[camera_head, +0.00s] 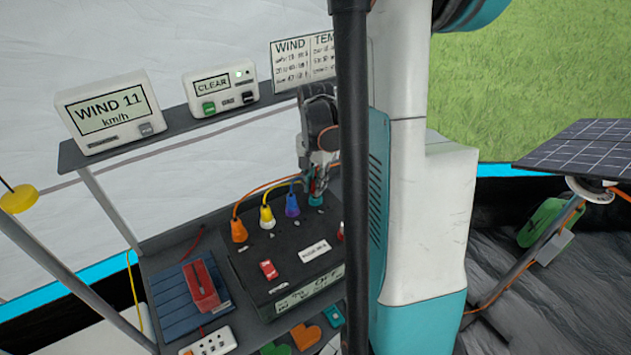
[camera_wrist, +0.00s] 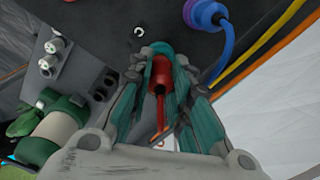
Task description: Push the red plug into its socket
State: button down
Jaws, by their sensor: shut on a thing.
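My gripper (camera_wrist: 160,58) is shut on the red plug (camera_wrist: 161,74) in the wrist view, with a teal-lined finger on each side. The plug's thin red cable runs back toward my wrist. A small white ring mark (camera_wrist: 139,32) shows on the dark surface ahead.
A red switch (camera_head: 268,269) is on the box. A shelf (camera_head: 190,128) with display units is above. A black pole (camera_head: 352,200) blocks part of the head view.

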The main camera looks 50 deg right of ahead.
jog(key=shift+f+b, duration=0.75)
jog(key=shift+f, duration=0.2)
jog(key=c, duration=1.4)
grip_release()
jog(key=shift+r, duration=0.1)
notch_tip(320, 180, up, 12)
jog(key=shift+f, duration=0.1)
